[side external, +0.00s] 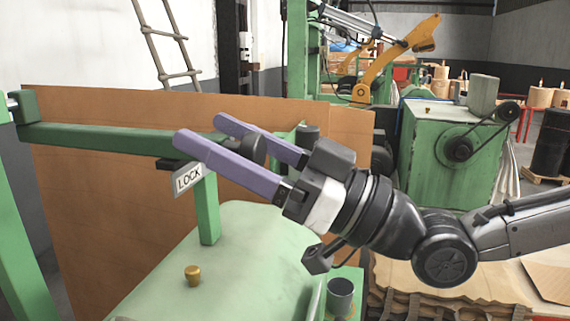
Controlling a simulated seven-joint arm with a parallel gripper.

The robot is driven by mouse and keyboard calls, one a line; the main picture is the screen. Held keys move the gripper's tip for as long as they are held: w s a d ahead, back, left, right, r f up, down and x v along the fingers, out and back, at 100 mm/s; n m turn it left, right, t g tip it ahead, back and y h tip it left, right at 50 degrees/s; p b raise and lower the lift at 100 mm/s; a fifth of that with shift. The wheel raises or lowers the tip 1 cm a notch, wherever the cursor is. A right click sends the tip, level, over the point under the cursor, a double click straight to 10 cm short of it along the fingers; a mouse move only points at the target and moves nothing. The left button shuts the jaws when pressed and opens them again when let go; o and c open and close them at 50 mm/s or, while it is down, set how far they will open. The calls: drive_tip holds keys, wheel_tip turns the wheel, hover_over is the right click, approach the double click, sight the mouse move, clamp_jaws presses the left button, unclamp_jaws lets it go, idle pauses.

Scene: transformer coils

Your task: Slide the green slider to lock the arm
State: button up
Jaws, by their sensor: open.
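A long green bar, the arm (95,138), runs level from a post at the left towards the middle. A white LOCK sign (189,180) hangs near its right end, beside a green upright (208,212). My gripper (202,130) has two purple fingers, apart with nothing clearly held between them. The fingers point left, and the near one crosses in front of the bar's right end. A dark round knob (250,147) shows between the fingers. Green parts (289,137) behind them are partly hidden. I cannot tell for sure which piece is the slider, or whether my fingers touch anything.
A green machine housing (150,280) with a brass knob (193,275) lies below. A brown panel (85,200) stands behind the bar. A green machine with a pulley (425,160) stands at the right. A dark cup (340,295) sits below my wrist.

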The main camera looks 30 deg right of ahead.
drive_tip(key=v, duration=1.3)
drive_tip(key=shift+s+d+f, duration=0.25)
drive_tip(key=w+d+r+m+t+h, duration=0.3)
drive_tip(key=w+d+t+h, duration=0.15)
drive_tip(key=d, duration=0.55)
drive_tip(key=w+d+f+m+g+h, duration=0.25)
drive_tip(key=d+f+h, duration=0.35)
drive_tip(key=d, duration=0.4)
drive_tip(key=s+d+f+m+g+h, duration=0.1)
drive_tip(key=s+d+f+g+h, duration=0.1)
drive_tip(key=s+d+f+g, duration=0.2)
drive_tip(key=s+d+f+m+g+h, duration=0.2)
drive_tip(key=s+f+g, duration=0.6)
drive_tip(key=s+f, duration=0.4)
wheel_tip(320, 180, down, 3)
drive_tip(key=shift+s+d+f+h, duration=0.2)
drive_tip(key=shift+d+h, duration=0.45)
drive_tip(key=shift+d, duration=0.3)
